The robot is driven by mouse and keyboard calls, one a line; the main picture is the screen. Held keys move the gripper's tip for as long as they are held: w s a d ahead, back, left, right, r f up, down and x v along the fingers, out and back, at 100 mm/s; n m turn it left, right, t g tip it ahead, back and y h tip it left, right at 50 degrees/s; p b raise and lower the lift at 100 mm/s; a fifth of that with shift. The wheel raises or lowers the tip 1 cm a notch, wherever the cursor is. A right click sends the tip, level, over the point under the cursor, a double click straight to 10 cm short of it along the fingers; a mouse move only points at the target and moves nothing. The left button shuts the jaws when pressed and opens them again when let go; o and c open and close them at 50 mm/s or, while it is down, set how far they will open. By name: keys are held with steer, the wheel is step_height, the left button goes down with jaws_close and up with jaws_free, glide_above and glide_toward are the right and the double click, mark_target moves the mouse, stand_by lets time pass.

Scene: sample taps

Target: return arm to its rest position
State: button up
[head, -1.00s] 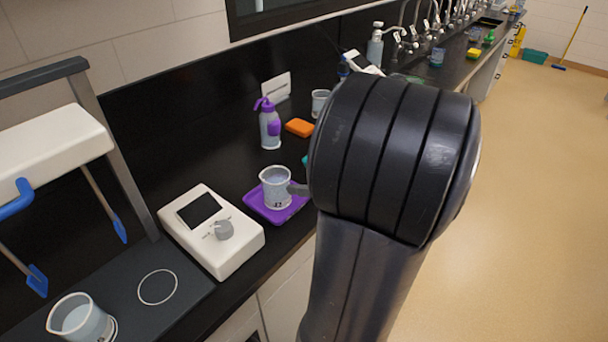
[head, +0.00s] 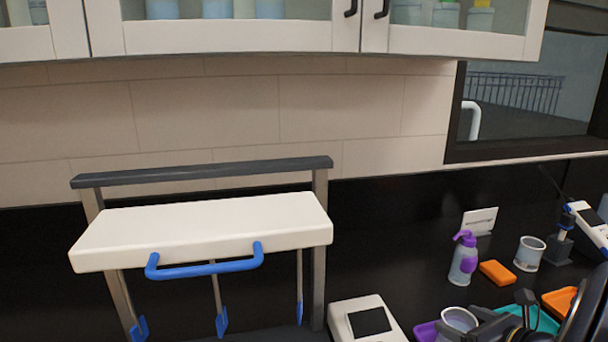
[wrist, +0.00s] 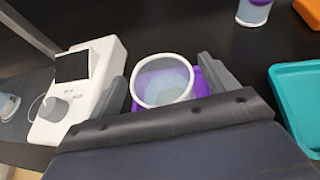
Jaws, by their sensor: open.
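My gripper (wrist: 168,88) is open in the wrist view, with one grey finger on each side of a clear beaker (wrist: 162,78) of bluish liquid. Whether the fingers touch the beaker cannot be told. The beaker stands on a purple tray (wrist: 203,83), mostly hidden by the beaker and gripper. In the head view, the beaker (head: 459,318) and purple tray (head: 424,333) show at the bottom right. My dark gripper (head: 488,328) reaches in beside the beaker there, partly cut off by the frame.
A white instrument with a dark screen (head: 367,323) stands left of the beaker. A paddle stirrer with a blue handle (head: 205,267) is further left. A purple-topped bottle (head: 464,262), orange sponge (head: 496,272), another beaker (head: 529,252) and teal tray (wrist: 296,100) stand nearby. Cupboards (head: 230,35) hang above.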

mark_target(447, 315)
steer(key=shift+x, duration=1.2)
steer(key=shift+w+f, duration=0.25)
steer(key=shift+f, duration=0.05)
steer(key=shift+r, duration=0.2)
